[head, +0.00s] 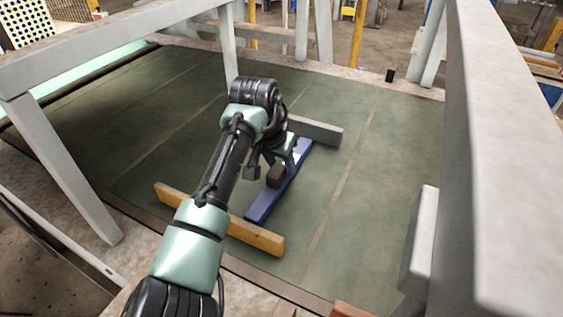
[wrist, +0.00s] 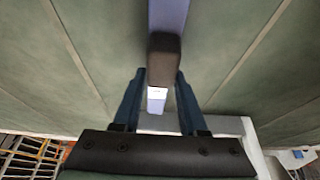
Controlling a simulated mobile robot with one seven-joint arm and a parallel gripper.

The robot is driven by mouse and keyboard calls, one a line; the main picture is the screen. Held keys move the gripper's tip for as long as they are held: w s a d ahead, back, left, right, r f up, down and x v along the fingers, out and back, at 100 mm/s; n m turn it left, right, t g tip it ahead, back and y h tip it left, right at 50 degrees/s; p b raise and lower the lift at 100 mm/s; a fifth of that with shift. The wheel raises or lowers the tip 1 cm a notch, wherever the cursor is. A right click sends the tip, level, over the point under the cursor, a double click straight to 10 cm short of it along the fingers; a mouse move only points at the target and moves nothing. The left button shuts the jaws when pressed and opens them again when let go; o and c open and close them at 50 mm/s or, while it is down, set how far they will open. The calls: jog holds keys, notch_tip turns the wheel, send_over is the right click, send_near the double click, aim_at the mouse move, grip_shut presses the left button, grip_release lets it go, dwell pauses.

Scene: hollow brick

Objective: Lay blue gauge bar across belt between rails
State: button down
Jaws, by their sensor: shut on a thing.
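The blue gauge bar (head: 262,205) extends over the green belt (head: 345,215) in the head view, with its near end close to an orange-yellow bar (head: 257,236) and its far end close to a grey bar (head: 317,130). A dark block (head: 275,176) sits on its middle. My gripper (head: 284,162) is at this block, partly hidden by my arm. In the wrist view, my gripper (wrist: 160,76) has its two fingers on either side of the dark block, with the blue bar (wrist: 168,14) running beyond it. I cannot tell whether the bar touches the belt.
A grey frame (head: 60,165) spans the left, and a large grey post (head: 500,130) stands at the right. A pale block (head: 420,240) is beside that post. A small black object (head: 390,76) is at the belt's far edge. The belt right of the bar is clear.

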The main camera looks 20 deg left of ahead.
jog(key=shift+c, duration=2.2)
grip_release()
jog(key=b+v, duration=0.1)
jog(key=v, duration=1.1)
jog(key=shift+b, duration=0.3)
